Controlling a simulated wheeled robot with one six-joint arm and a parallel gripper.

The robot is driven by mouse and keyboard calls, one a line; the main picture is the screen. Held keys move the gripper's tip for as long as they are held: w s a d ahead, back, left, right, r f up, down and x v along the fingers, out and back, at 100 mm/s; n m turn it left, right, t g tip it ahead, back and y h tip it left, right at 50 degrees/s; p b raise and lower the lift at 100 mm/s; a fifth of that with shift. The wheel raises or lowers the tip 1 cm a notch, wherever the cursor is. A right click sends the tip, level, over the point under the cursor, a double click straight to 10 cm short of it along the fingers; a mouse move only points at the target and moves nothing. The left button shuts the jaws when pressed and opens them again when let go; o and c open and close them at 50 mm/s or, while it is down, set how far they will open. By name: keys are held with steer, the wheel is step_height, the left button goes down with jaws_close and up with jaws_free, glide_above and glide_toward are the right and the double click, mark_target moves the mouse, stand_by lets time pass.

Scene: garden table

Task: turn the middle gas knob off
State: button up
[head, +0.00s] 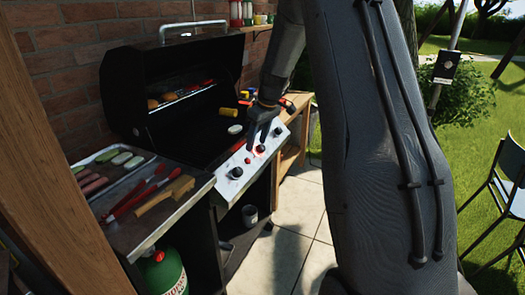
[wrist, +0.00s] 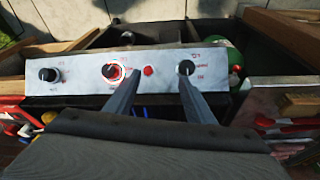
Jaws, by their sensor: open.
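The middle gas knob (head: 260,148) is dark, with a red ring around it, on the grill's pale front panel (head: 225,186). In the wrist view the middle knob (wrist: 111,71) lies just left of my left finger; its pointer setting is too small to read. My gripper (head: 258,137) is open and empty, pointing down at the panel. In the wrist view my gripper (wrist: 158,76) has its fingers on either side of a red button (wrist: 148,71), not around the middle knob. The right finger's tip is close to another dark knob (wrist: 186,68). Contact cannot be told.
A third knob (wrist: 48,75) is at the panel's far left in the wrist view. The black grill lid (head: 170,90) stands open. A side shelf holds a tray (head: 88,163) of food and utensils. A green gas bottle (head: 163,272) stands below.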

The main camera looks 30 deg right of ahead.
mark_target(263, 147)
steer(key=w+d+f+n+t+b, duration=0.15)
steer(key=w+d+f, duration=0.25)
steer(key=w+d, duration=0.55)
steer(key=shift+n+y, duration=0.3)
steer(key=shift+n, duration=0.15)
steer(key=shift+s+p+x, duration=0.15)
steer(key=shift+p+x, duration=0.35)
steer(key=shift+x, duration=1.2)
steer(key=shift+s+p+x, duration=0.15)
steer(key=shift+p+x, duration=0.3)
steer(key=shift+x, duration=1.2)
steer(key=shift+a+f, duration=0.1)
steer(key=c, duration=1.1)
